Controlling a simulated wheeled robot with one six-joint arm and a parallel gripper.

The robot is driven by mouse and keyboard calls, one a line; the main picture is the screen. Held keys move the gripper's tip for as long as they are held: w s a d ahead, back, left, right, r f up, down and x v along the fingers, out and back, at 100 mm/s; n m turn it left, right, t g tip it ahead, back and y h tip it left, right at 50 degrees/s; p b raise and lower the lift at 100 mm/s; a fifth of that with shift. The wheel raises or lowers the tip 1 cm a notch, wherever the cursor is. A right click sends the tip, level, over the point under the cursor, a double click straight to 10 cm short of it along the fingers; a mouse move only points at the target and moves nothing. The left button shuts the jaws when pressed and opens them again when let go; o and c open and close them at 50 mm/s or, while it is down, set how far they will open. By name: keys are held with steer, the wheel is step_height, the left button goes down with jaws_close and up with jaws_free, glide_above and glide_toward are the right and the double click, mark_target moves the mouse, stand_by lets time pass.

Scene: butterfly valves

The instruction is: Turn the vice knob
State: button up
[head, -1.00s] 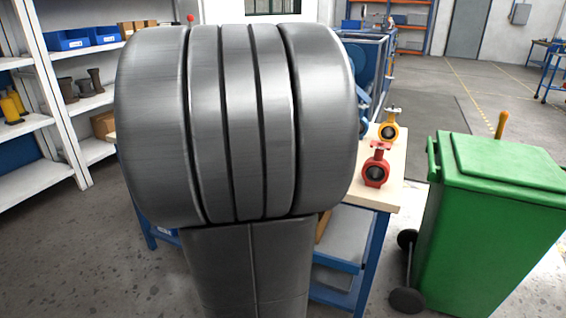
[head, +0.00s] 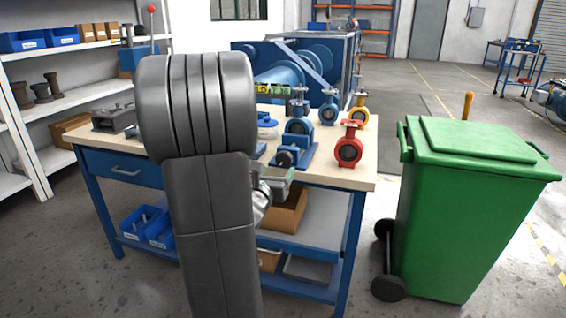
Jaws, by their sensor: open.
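A low grey metal block (head: 114,118), which looks like a vice, sits at the left end of the workbench top (head: 352,180). My dark arm stands in front of it and covers its right side, so I cannot make out a knob on it. My gripper's fingers do not show. A small silver and grey-green part (head: 265,190) sticks out beside my arm at the bench's front edge; I cannot tell what it is.
Red (head: 349,146) and yellow (head: 359,110) valves and several blue ones stand on the bench's right half. A green bin (head: 470,210) stands to its right. White shelves (head: 40,150) are at the left. Floor shows between bench and shelves.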

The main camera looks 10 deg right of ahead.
mark_target(283, 162)
steer(key=x, duration=0.7)
steer(key=shift+w+d, duration=0.15)
steer(key=shift+w, duration=0.15)
steer(key=c, duration=1)
steer(key=shift+f, duration=0.1)
steer(key=shift+n+b, duration=0.35)
steer(key=shift+n, duration=0.05)
